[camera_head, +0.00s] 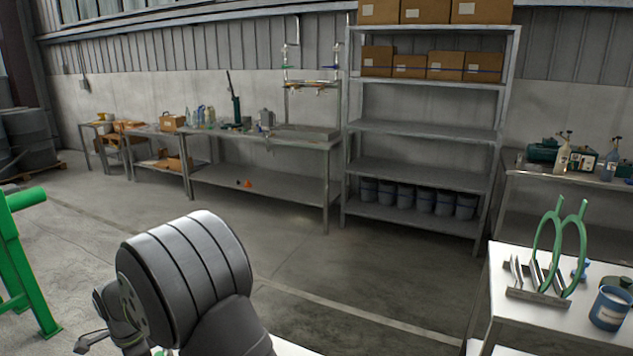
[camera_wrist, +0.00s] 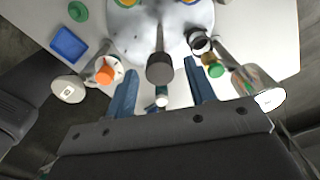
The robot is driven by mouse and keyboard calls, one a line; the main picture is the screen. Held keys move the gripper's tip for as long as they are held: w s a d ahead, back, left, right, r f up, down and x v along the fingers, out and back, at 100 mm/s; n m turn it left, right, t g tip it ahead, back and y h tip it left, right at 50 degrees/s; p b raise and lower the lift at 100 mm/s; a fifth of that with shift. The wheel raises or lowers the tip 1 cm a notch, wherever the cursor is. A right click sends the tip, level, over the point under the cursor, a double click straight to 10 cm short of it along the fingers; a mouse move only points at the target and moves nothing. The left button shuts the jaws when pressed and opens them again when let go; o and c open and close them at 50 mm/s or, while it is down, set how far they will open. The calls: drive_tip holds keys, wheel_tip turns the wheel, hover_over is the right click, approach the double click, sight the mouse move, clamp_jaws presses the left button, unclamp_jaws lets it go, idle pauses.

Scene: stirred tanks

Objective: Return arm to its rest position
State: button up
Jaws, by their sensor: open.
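My gripper (camera_wrist: 161,72) shows in the wrist view as two blue fingers spread apart on a dark palm. A shaft with a dark round end (camera_wrist: 160,68) appears between the fingertips; I cannot tell its depth, and no finger visibly touches it. It lies over a pale round vessel (camera_wrist: 180,22) on a white table. A small white-topped piece (camera_wrist: 161,100) shows lower between the fingers. In the head view my dark grey arm fills the lower left; the gripper's jaws cannot be made out there.
Around the vessel are an orange-capped container (camera_wrist: 104,75), a green-capped one (camera_wrist: 215,69), a metal cylinder (camera_wrist: 250,80) and a blue tray (camera_wrist: 68,44). A white table (camera_head: 520,325) with a green-ringed rack (camera_head: 540,297) and blue cup (camera_head: 610,307) stands right. The floor beyond is open.

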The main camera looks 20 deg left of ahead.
drive_tip(key=n, duration=0.4)
drive_tip(key=shift+n, duration=1.7)
drive_tip(key=o, duration=1.1)
drive_tip(key=s+d+r+n+t+y, duration=0.1)
drive_tip(key=s+d+r+n+t, duration=0.15)
drive_tip(key=s+n, duration=0.6)
drive_tip(key=s+d+r+n+t+y, duration=0.1)
drive_tip(key=s+d+r+n+t, duration=0.2)
drive_tip(key=s+n, duration=0.5)
wheel_tip(320, 180, down, 8)
drive_tip(key=w+a+g, duration=0.1)
drive_tip(key=w+a, duration=0.1)
drive_tip(key=shift+w+a+m, duration=0.2)
drive_tip(key=shift+m, duration=0.25)
drive_tip(key=shift+f+g, duration=0.1)
drive_tip(key=shift+g, duration=0.15)
